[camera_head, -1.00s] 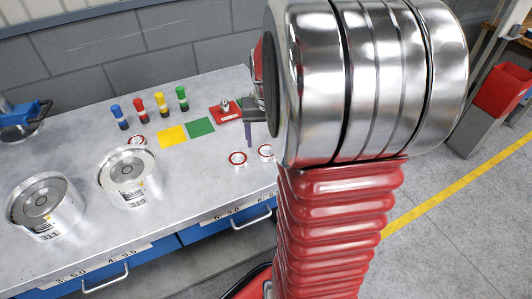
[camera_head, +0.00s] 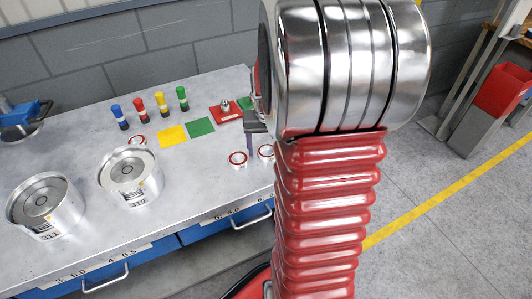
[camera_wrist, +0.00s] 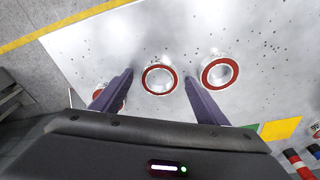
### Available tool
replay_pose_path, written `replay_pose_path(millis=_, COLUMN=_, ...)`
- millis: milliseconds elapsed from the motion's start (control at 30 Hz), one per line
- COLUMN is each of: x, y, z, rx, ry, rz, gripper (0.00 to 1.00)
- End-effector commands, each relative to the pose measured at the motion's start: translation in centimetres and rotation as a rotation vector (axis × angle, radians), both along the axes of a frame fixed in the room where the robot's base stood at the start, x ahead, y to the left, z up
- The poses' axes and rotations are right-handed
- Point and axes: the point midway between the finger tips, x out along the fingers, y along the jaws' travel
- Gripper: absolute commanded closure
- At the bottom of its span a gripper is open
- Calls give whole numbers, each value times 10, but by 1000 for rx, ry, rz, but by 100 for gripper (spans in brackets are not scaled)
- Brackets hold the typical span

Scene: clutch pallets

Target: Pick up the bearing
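Several bearings with red rings and silver rims lie on the grey bench. In the wrist view, one bearing (camera_wrist: 160,80) lies between my two fingers, another bearing (camera_wrist: 220,72) lies to the right, and a third bearing (camera_wrist: 121,96) is partly hidden behind the left finger. In the head view, one bearing (camera_head: 238,159) lies clear near the front edge, and another bearing (camera_head: 265,152) sits beside my arm. My gripper (camera_wrist: 158,76) is open and empty, with its dark fingers apart. Whether the fingertips are level with the bearing cannot be told.
On the bench (camera_head: 85,130) stand two metal housings (camera_head: 45,205) (camera_head: 132,178), coloured cylinders (camera_head: 140,110), a yellow square (camera_head: 173,136) and a green square (camera_head: 201,127). Another bearing (camera_head: 137,140) lies farther left.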

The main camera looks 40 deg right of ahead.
Motion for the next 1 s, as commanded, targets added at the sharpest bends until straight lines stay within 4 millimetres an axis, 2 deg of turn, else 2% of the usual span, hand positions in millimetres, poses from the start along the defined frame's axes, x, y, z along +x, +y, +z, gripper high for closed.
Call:
replay_pose_path(millis=67, x=0, y=0, z=0, rx=0, ry=0, rz=0, gripper=39)
replay_pose_path(millis=633, x=0, y=0, z=0, rx=0, ry=0, rz=0, gripper=79)
replay_pose_path(millis=1000, x=1, y=-1, z=6, rx=-2, ry=-2, rz=0, gripper=80)
